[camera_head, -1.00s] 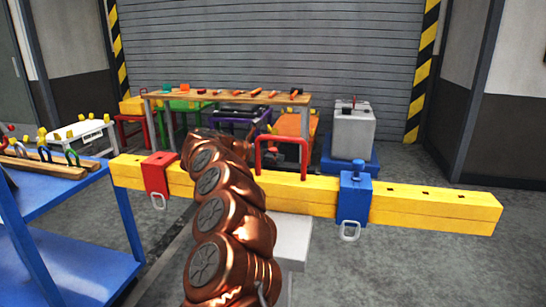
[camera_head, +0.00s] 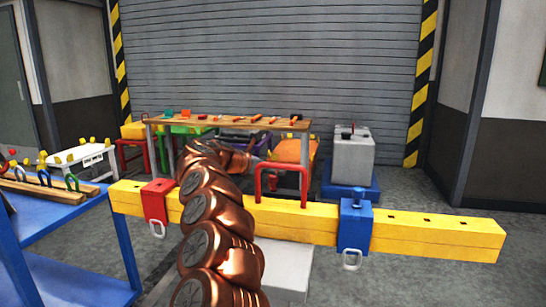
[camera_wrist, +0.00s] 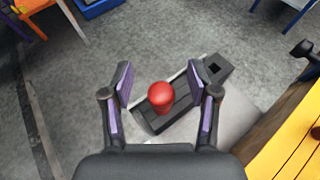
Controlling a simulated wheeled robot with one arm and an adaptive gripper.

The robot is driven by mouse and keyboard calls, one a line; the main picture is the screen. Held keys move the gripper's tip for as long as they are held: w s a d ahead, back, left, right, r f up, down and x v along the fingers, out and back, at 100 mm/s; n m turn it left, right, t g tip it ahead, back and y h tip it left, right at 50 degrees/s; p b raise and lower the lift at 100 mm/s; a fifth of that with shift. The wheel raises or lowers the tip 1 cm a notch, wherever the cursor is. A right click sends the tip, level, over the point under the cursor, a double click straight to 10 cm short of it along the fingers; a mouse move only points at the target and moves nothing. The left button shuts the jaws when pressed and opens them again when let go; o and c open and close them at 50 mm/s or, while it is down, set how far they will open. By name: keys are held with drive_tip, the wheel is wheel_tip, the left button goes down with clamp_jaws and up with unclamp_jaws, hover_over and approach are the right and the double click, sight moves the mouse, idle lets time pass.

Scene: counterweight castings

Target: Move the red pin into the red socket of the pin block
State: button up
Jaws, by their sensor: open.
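In the wrist view a red pin (camera_wrist: 160,97) with a rounded top stands upright at the near end of a dark block (camera_wrist: 182,106). A square dark hole (camera_wrist: 215,68) shows at the block's far right end. I cannot make out any red marking on a socket. My gripper (camera_wrist: 160,80) is open, with its purple-padded fingers on either side of the pin and gaps to both sides. In the head view my arm hides most of this area, and the pin and block cannot be made out.
A yellow beam (camera_head: 435,232) with a red clamp (camera_head: 155,202), a red handle (camera_head: 281,170) and a blue clamp (camera_head: 354,228) crosses the front. It also shows at the wrist view's lower right (camera_wrist: 292,150). A wooden table (camera_head: 228,124) and a grey weight (camera_head: 352,152) stand behind.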

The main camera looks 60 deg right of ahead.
wheel_tip(320, 180, up, 4)
drive_tip(key=shift+r, duration=0.55)
drive_tip(key=shift+w+r, duration=0.1)
idle(0.6)
